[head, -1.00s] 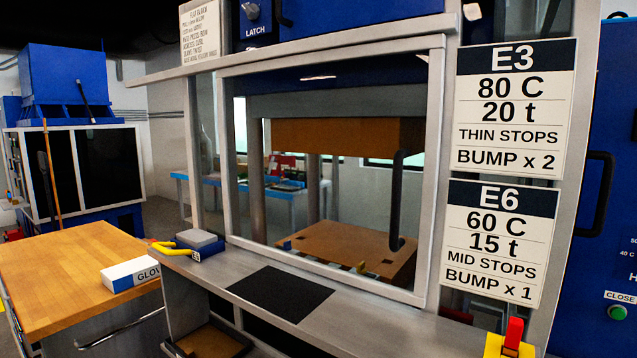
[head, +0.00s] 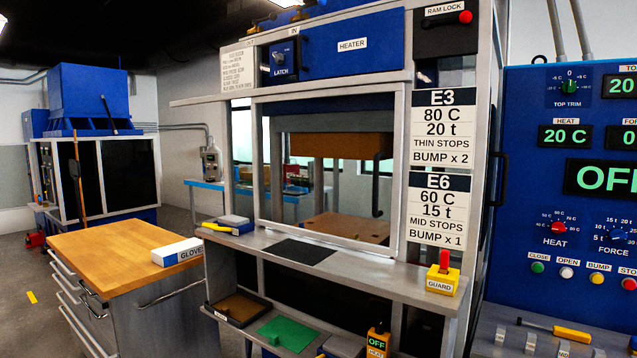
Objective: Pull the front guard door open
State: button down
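The front guard door (head: 258,160) is a light metal frame around a see-through pane on the front of the press. It stands upright in the press opening and looks shut. A dark upright bar with bent ends (head: 377,190) shows at the pane's right side; I cannot tell whether it sits on the door or behind it. Through the pane I see a brown upper block (head: 330,145) and a brown lower plate (head: 345,227). A latch knob (head: 284,58) is above the door at the left. My gripper is in no view.
A metal shelf (head: 360,258) juts out below the door, bearing a black mat (head: 294,251) and a yellow guard box with a red switch (head: 443,274). A wooden-topped cabinet (head: 110,250) stands at left. A control panel (head: 530,110) stands at right. Floor shows at far left.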

aim_at(399, 88)
jog(key=u, duration=0.1)
jog(key=k, duration=0.15)
jog(key=u, duration=0.35)
jog(key=i, duration=1)
jog(key=u, duration=0.5)
jog(key=k, duration=0.8)
jog(key=z, duration=0.3)
jog(key=i, duration=0.5)
jog(key=u, duration=0.05)
